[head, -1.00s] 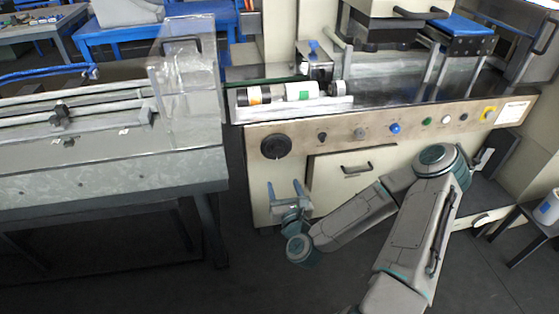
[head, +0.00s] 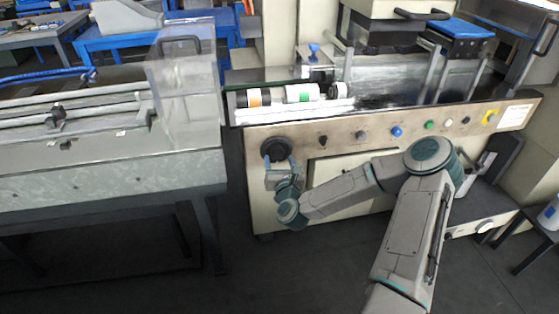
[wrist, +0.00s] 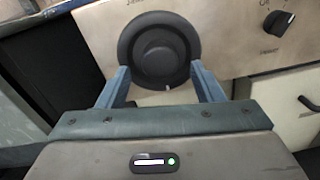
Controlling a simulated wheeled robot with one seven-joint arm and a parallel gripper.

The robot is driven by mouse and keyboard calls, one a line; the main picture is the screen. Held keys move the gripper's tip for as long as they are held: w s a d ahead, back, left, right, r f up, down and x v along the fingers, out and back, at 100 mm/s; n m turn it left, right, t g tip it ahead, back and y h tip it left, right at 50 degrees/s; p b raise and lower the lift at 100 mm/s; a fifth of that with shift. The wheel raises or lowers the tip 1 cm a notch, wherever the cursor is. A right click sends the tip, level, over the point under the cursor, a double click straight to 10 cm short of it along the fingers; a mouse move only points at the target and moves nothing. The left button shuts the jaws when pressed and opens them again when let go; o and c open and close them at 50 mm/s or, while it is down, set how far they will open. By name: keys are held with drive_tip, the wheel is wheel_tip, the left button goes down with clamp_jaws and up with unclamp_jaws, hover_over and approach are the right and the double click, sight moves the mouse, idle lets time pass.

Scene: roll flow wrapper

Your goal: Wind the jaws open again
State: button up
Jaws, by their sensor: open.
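A round black handwheel (head: 275,147) with a raised hub sits on the left end of the machine's front panel. In the wrist view the handwheel (wrist: 159,49) is straight ahead, with its lower part between the finger tips. My gripper (head: 278,157) is open, with one blue-grey finger at either side of the wheel's lower rim. In the wrist view my gripper (wrist: 160,80) holds nothing, and I cannot tell whether the fingers touch the rim. The machine's jaws cannot be made out for certain.
Right of the wheel, the panel carries a black selector knob (head: 323,142), a blue button (head: 397,131) and a green button (head: 430,125). A drawer-like door (head: 348,170) lies below them. A conveyor table (head: 110,170) stands at the left. Rolls (head: 301,92) lie above the panel.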

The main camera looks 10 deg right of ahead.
drive_tip(key=shift+w, duration=0.7)
drive_tip(key=c, duration=1)
drive_tip(key=shift+o, duration=0.2)
